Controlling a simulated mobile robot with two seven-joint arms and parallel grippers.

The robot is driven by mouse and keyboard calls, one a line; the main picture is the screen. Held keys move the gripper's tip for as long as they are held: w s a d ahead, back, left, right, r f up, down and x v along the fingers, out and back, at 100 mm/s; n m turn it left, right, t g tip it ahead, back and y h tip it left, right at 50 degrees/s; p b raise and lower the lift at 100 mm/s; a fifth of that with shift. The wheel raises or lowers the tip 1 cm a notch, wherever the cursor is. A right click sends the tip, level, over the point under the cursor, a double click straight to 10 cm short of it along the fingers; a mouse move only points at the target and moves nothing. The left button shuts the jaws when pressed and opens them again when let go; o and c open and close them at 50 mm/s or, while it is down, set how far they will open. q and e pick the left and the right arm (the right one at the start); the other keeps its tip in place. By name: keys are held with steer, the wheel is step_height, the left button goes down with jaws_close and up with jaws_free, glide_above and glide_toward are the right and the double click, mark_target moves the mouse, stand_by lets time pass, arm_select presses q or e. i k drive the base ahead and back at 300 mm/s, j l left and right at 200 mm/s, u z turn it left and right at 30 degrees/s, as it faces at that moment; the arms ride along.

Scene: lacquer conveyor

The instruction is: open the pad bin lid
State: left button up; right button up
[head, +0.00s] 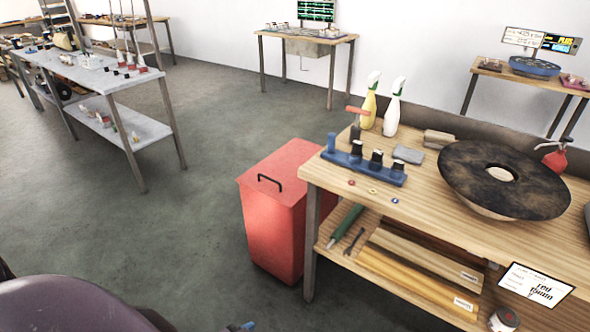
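The pad bin (273,235) is a tall red box standing on the floor at the left end of the wooden workbench. Its red lid (290,160) lies shut on top, tilting down toward the front left. A black bar handle (269,183) is fixed on the lid near its left edge. Neither of my grippers can be made out in the head view. A small dark and blue bit shows at the bottom edge, but I cannot tell what it is.
The workbench (450,215) right of the bin bears spray bottles, a blue holder (363,166) with dark knobs, and a large dark disc (503,175). A grey table (85,77) stands at the left. Open floor (190,225) lies left of the bin.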

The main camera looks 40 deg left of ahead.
mark_target(275, 177)
steer(key=i+j+u, duration=0.35)
steer(key=j, duration=0.7)
steer(key=i+j+u, duration=0.35)
steer(key=i+j, duration=0.35)
steer(key=j, duration=0.15)
steer(key=i+j+u, duration=0.35)
steer(key=i+j, duration=0.35)
